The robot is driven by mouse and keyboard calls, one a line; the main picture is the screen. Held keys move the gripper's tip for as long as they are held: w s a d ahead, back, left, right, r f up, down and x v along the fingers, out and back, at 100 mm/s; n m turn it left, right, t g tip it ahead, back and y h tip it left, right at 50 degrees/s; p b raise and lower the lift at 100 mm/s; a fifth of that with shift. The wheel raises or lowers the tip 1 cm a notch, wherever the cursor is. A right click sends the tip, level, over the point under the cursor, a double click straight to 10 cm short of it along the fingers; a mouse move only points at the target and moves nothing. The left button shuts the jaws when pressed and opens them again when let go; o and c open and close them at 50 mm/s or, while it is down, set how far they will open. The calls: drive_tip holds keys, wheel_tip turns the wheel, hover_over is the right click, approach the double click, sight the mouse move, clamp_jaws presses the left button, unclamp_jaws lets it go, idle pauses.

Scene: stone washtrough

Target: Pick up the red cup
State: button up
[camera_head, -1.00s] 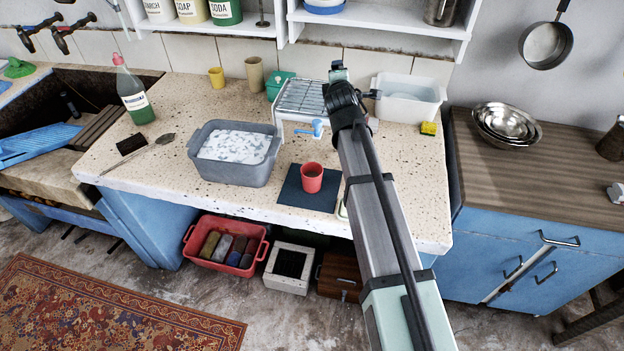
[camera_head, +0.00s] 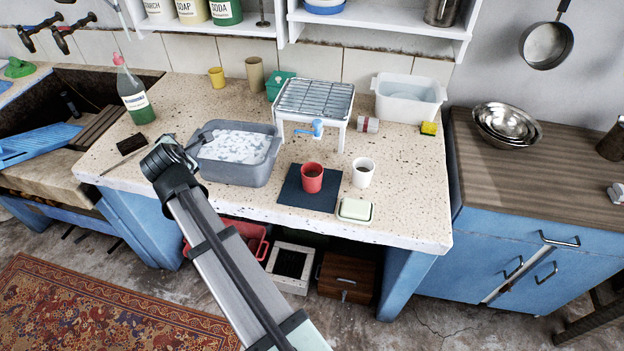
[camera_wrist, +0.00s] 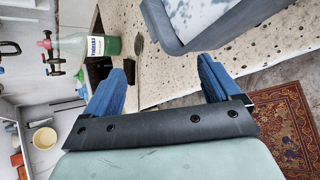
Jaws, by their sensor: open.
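In the head view my arm's end is left of the grey basin (camera_head: 262,172), well to the left of the red cup. The fingers are mostly hidden behind my wrist there. The red cup is not seen in the wrist view.
A white cup (camera_head: 363,172) stands just right of the red cup, with a soap dish (camera_head: 355,210) in front of it. A wire rack on a stand (camera_head: 314,98) is behind. The grey basin holds whitish suds. A green bottle (camera_head: 134,92) stands at the left.

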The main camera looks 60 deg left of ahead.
wheel_tip(320, 180, down, 3)
drive_tip(key=s+d, duration=0.3)
drive_tip(key=w+d+f+t+h, duration=0.1)
drive_tip(key=w+d+f+t, duration=0.1)
drive_tip(key=w+d, duration=0.1)
drive_tip(key=w+d+f+t+h, duration=0.1)
drive_tip(key=w+d+f+t, duration=0.2)
drive_tip(key=w, duration=0.2)
drive_tip(key=w+d+f+t+h, duration=0.1)
drive_tip(key=w+d+f+t, duration=0.1)
drive_tip(key=w+d+f, duration=0.1)
drive_tip(key=shift+w+d+f+n+t, duration=0.1)
drive_tip(key=shift+w+d+n+t, duration=0.2)
drive_tip(key=shift+w+d+t, duration=0.25)
drive_tip(key=t, duration=0.6)
approach(306, 180)
drive_tip(key=shift+h, duration=0.3)
drive_tip(key=x, duration=0.7)
drive_tip(key=shift+a+f, duration=0.15)
drive_tip(key=shift+a, duration=0.1)
drive_tip(key=shift+x, duration=2.8)
drive_tip(key=shift+d, duration=0.1)
drive_tip(key=c, duration=1.2)
drive_tip(key=shift+o, duration=0.2)
drive_tip(key=shift+r, duration=0.3)
